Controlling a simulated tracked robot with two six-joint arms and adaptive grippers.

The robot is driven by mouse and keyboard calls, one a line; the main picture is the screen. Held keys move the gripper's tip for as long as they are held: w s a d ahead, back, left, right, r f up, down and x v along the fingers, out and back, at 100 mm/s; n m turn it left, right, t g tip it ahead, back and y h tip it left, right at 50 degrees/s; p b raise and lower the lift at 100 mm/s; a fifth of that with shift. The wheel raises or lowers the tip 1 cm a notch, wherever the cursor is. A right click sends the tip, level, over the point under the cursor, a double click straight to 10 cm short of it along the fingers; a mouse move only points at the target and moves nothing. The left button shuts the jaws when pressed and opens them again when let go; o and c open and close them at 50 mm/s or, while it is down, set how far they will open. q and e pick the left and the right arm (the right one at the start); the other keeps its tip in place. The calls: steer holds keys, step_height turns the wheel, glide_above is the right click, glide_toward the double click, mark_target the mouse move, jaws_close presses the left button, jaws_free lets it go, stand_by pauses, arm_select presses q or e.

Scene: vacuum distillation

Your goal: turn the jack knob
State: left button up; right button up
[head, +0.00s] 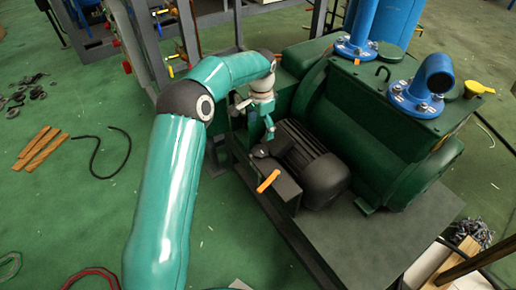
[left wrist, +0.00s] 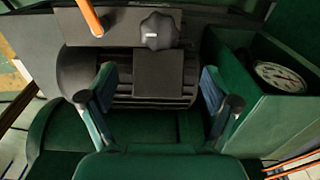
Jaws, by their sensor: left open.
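A black lobed knob (left wrist: 158,31), which looks like the jack knob, shows at the top middle of the left wrist view, on a grey plate. In the head view a small dark shape (head: 261,150) near the motor's end seems to be the same knob, but it is too small to be sure. My left gripper (left wrist: 158,88) is open and empty, its two teal fingers apart. The knob appears beyond the fingertips, between their lines and not touching them. In the head view my left gripper (head: 264,122) is above and beside the motor's end. My right gripper is not in view.
An orange handle (left wrist: 90,17) stands left of the knob; it also shows in the head view (head: 268,181). The black finned motor (head: 312,165) and large green pump (head: 375,125) lie to the right. A green box with a dial gauge (left wrist: 280,77) is at the right of the wrist view.

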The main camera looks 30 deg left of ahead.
mark_target(260, 149)
arm_select(q)
step_height(260, 149, down, 10)
steer(key=shift+f+b, duration=0.1)
steer(key=shift+b, duration=0.75)
steer(key=c, duration=1)
steer(key=shift+a, duration=0.35)
steer(key=shift+c, duration=0.7)
steer(key=shift+d, duration=0.2)
steer(key=shift+n, duration=0.3)
